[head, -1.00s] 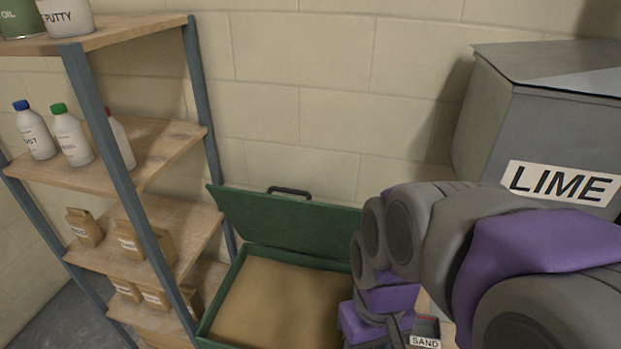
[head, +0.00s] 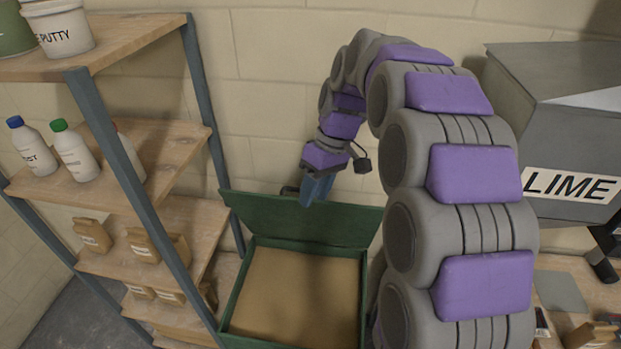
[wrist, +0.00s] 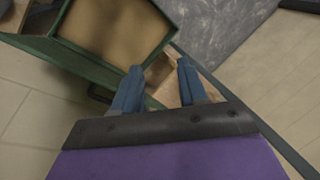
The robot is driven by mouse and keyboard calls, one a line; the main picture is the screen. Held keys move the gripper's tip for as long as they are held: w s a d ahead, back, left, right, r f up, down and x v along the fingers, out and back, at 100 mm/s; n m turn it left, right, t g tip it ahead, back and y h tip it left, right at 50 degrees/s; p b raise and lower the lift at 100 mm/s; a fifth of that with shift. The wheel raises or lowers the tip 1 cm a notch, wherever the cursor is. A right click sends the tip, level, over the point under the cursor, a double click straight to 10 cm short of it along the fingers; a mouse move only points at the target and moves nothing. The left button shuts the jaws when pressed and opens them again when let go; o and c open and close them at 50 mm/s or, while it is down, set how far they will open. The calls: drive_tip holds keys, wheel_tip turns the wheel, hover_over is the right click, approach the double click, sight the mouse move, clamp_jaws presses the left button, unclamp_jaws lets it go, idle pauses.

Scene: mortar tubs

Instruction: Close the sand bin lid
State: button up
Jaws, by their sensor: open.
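The green sand bin (head: 236,296) stands between the shelf and my arm, with flat tan sand (head: 298,292) inside. Its green lid (head: 300,220) is raised and leans back toward the wall. The dark lid handle (head: 288,190) is at the lid's top edge, partly hidden by my gripper. My gripper (head: 312,198) points down beside the handle in the head view; contact cannot be told. In the wrist view my gripper (wrist: 158,82) has its two blue fingers apart with nothing between them, and the lid (wrist: 75,62) and handle (wrist: 98,94) lie to the left.
A wooden shelf unit (head: 165,140) with bottles, bags and tubs stands left of the bin. A grey bin marked LIME (head: 545,130) is at the right. The block wall (head: 280,100) is close behind the lid. A grey floor patch (wrist: 225,35) shows in the wrist view.

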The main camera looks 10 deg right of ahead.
drive_tip(key=w+d+n+t+y+p, duration=0.1)
drive_tip(key=w+d+n+p, duration=0.2)
drive_tip(key=w+d+p, duration=0.5)
drive_tip(key=w+d+n+y+p, duration=0.1)
drive_tip(key=w+d+n+p, duration=0.15)
drive_tip(key=w, duration=0.95)
drive_tip(key=shift+n+h, duration=0.3)
drive_tip(key=shift+n, duration=0.15)
drive_tip(key=x, duration=1.1)
drive_tip(key=p+x, duration=0.1)
drive_tip(key=x, duration=0.5)
drive_tip(key=shift+s+d+f, duration=0.1)
drive_tip(key=shift+d+f, duration=0.05)
drive_tip(key=shift+f, duration=0.2)
clamp_jaws()
